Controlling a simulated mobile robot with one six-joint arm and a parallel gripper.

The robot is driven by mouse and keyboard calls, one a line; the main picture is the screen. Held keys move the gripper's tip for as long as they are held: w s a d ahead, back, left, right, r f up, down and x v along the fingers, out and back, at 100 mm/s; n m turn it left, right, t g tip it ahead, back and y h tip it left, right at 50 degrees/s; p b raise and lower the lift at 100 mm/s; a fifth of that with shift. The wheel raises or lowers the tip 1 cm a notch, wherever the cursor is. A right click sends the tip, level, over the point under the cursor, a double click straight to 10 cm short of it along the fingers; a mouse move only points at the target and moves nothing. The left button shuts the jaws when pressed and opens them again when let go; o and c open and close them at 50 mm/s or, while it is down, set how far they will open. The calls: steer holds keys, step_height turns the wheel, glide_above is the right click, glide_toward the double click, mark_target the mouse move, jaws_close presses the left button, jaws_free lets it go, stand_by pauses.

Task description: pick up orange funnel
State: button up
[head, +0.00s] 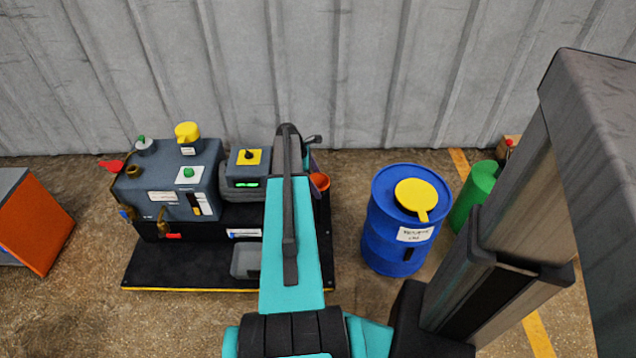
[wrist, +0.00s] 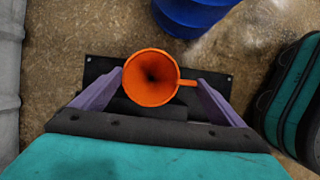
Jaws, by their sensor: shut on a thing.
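The orange funnel (wrist: 151,78) shows in the wrist view with its wide mouth towards the camera and a small handle tab on its right. My gripper (wrist: 152,92) has its purple fingers on either side of the funnel and is shut on it. In the head view only a small part of the funnel (head: 320,181) shows, to the right of my teal arm. The arm hides most of my gripper there. A black plate lies below the funnel in the wrist view; I cannot tell the gap between them.
A grey pump unit (head: 165,195) stands on a black base (head: 180,270) left of my arm. A blue drum (head: 390,240) with a yellow lid (head: 418,196) stands to the right, a green cylinder (head: 474,195) beyond it. A corrugated wall (head: 370,70) closes the back.

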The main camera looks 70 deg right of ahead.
steer(key=shift+r+p, duration=0.3)
steer(key=shift+r, duration=0.6)
step_height(320, 180, up, 2)
steer(key=shift+a+r+p, duration=0.1)
steer(key=shift+p, duration=0.2)
steer(key=w+a, duration=0.2)
steer(key=a, duration=0.5)
steer(key=w+a+r+p, duration=0.1)
steer(key=w+a, duration=0.1)
steer(key=a, duration=0.6)
steer(key=shift+a+p, duration=0.15)
steer(key=shift+p, duration=0.15)
steer(key=shift+w, duration=0.1)
